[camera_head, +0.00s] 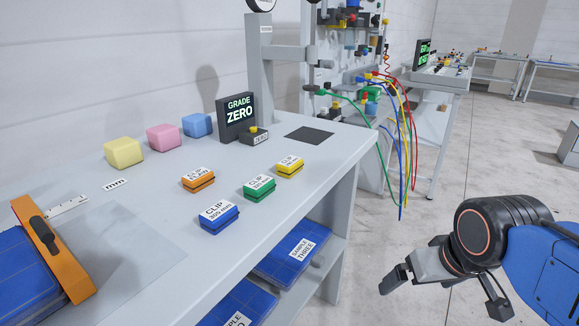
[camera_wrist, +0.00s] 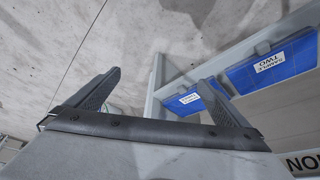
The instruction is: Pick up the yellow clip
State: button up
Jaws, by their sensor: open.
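The yellow clip (camera_head: 290,167) lies on the grey bench top, with a white label on its upper face. It is the clip nearest the bench's right edge, behind the green clip (camera_head: 259,188). An orange clip (camera_head: 198,179) and a blue clip (camera_head: 218,217) lie to its left and front. My gripper (camera_head: 442,294) is off the bench, to the right of it and lower than its top, over the floor. Its jaws are apart and empty. In the wrist view my gripper (camera_wrist: 160,98) shows two spread fingers, and no clip is visible there.
The bench top (camera_head: 330,160) has a dark square pad (camera_head: 310,135) behind the yellow clip. A black GRADE ZERO sign (camera_head: 237,116) and several foam blocks stand at the back. Hanging cables (camera_head: 400,150) are to the right. Blue sample packs (camera_head: 295,250) lie on the lower shelf.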

jog(key=shift+c, duration=0.3)
jog(key=shift+r, duration=0.1)
jog(key=c, duration=0.5)
jog(key=w+a+r+n, duration=0.1)
jog(key=w+r, duration=0.1)
jog(key=r, duration=0.2)
jog(key=w+a+r, duration=0.1)
jog(key=w+r, duration=0.2)
jog(key=w+a+r+n+g, duration=0.1)
jog(key=w+a+r, duration=0.1)
jog(key=r, duration=0.2)
jog(key=shift+w+r+n+y, duration=0.15)
jog(key=shift+r+n+y, duration=0.15)
jog(key=shift+r, duration=0.05)
jog(key=shift+c, duration=1.2)
notch_tip(320, 180, up, 23)
jog(key=n+g, duration=0.4)
jog(key=n, duration=0.4)
send_over(290, 161)
jog(key=f, duration=1.1)
jog(key=shift+s, duration=0.3)
jog(key=shift+w+f, duration=0.2)
jog(key=shift+f, duration=1.4)
jog(key=shift+w+f, duration=0.2)
jog(key=shift+f, duration=1.4)
